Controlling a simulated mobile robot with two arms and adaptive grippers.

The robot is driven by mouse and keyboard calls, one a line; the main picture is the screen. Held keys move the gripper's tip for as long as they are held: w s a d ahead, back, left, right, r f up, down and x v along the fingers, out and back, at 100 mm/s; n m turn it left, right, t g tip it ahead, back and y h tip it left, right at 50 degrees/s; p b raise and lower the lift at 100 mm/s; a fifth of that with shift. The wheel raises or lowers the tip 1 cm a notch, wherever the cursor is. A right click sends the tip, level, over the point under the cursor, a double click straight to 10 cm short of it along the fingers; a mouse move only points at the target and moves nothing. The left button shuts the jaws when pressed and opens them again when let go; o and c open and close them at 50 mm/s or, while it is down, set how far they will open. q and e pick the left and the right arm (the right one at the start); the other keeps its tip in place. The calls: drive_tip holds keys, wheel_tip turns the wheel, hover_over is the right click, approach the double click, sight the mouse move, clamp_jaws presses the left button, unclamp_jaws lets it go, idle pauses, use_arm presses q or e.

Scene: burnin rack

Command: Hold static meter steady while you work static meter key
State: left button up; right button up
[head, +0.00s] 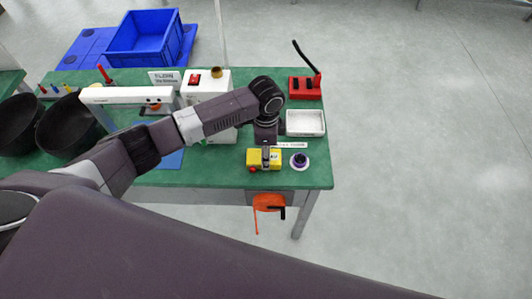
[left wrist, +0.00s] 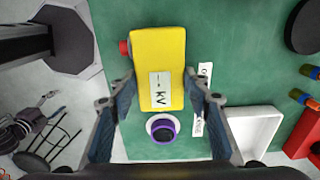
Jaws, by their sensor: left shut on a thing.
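The static meter is a yellow box (head: 274,161) at the front right part of the green table. In the left wrist view the static meter (left wrist: 157,50) shows a white label reading "- KV". A red key (left wrist: 125,48) sticks out of one side of the meter; in the head view the key (head: 252,169) is at its front left corner. My left gripper (head: 265,155) comes down over the meter from above and is shut on it, a finger along each side in the left wrist view (left wrist: 159,92). My right gripper is not in view.
A purple-rimmed round item on a white disc (head: 299,161) stands close right of the meter. A white tray (head: 305,123), a red lever device (head: 305,86) and a white box with a red switch (head: 215,82) are behind. An orange item (head: 268,202) hangs at the table's front.

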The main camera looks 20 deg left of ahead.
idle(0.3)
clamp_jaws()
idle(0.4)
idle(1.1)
